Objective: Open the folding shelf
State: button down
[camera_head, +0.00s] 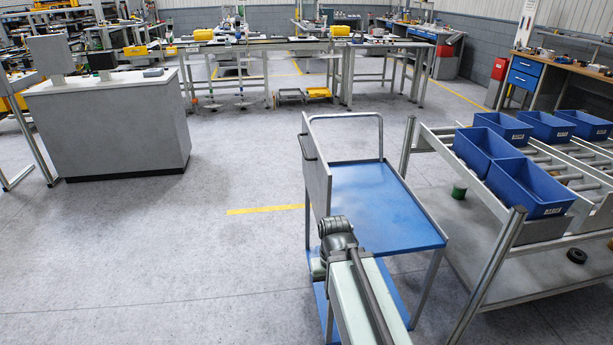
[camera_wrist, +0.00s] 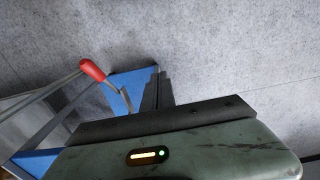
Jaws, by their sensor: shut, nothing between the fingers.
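A trolley with a blue top (camera_head: 380,205) stands right of centre in the head view. A grey panel (camera_head: 318,175), apparently the folding shelf, stands on edge along the trolley's left side. My arm reaches over the trolley's near end, and my gripper's fingertips are hidden there behind my wrist. In the wrist view my gripper (camera_wrist: 156,88) is shut and empty, its fingers together. A lever with a red handle (camera_wrist: 93,71) shows just left of the fingers, apart from them. Blue trolley surface (camera_wrist: 132,88) lies behind the lever. The panel's hinge cannot be made out.
A roller rack (camera_head: 487,235) with several blue bins (camera_head: 530,185) stands close on the trolley's right. A grey counter (camera_head: 110,125) is at the left. Workbenches (camera_head: 290,45) line the back. The floor (camera_head: 200,255) left of the trolley is clear, with a yellow line on it.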

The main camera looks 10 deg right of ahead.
aim_at(317, 174)
jog(key=u, duration=2.8)
jog(key=k, duration=0.75)
jog(key=z, duration=1)
jog(key=i, duration=1)
